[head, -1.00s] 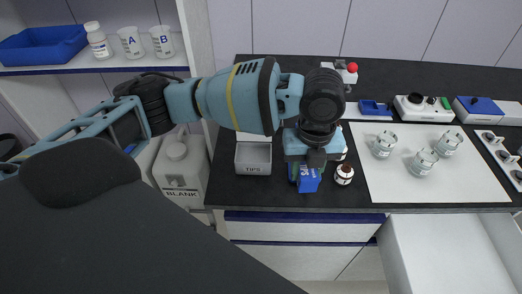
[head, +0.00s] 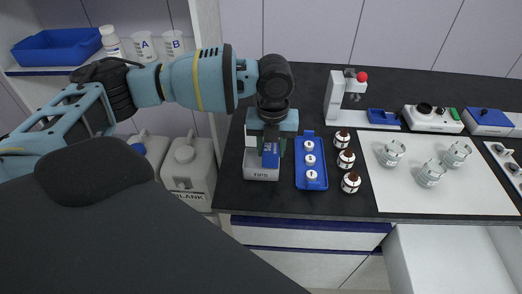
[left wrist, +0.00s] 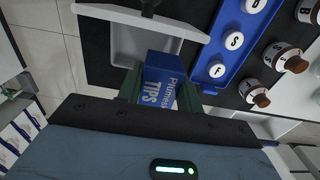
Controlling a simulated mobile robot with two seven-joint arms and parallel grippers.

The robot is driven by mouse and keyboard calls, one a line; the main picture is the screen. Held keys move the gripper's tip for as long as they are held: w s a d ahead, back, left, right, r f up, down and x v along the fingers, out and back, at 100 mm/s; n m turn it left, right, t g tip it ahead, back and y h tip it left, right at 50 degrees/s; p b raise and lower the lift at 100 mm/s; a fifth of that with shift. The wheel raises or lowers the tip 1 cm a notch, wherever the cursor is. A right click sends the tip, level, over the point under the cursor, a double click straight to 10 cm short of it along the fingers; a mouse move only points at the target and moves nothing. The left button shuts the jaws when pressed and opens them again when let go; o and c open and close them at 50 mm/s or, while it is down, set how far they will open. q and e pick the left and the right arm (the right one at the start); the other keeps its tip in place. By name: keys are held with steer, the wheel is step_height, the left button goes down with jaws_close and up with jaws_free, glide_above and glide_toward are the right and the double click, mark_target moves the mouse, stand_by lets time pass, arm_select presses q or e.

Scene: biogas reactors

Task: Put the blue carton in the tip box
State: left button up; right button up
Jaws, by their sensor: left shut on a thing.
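The blue carton (head: 270,158) is held in my left gripper (head: 271,140). In the left wrist view, the carton (left wrist: 161,80) shows white "TIPS" lettering between the dark green fingers (left wrist: 160,92). The grey-white tip box (head: 262,174), labelled TIPS, stands near the front edge of the bench. The carton and gripper overlap the box in the head view. In the left wrist view, the tip box (left wrist: 130,14) lies just beyond the carton, with part of its interior showing. Whether the carton touches it, I cannot tell. My right gripper is not in view.
A blue tray (head: 301,181) with white round-topped items stands right of the tip box, then brown-capped bottles (head: 345,159). A white mat (head: 395,200) with glass beakers lies farther right. A white device with a red knob (head: 347,95) stands behind. An open drawer (head: 450,255) juts out at front right.

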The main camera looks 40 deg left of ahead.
arm_select(q)
steer(key=shift+w+a+f, duration=0.1)
steer(key=shift+w+a, duration=0.1)
steer(key=shift+a, duration=1.05)
steer(key=f, duration=0.3)
steer(key=shift+a, duration=0.35)
steer(key=shift+f, duration=0.3)
steer(key=shift+f, duration=0.2)
steer(key=o, duration=1)
steer(key=shift+r, duration=0.15)
step_height(320, 180, up, 12)
steer(key=shift+r+p, duration=0.1)
steer(key=shift+p, duration=0.3)
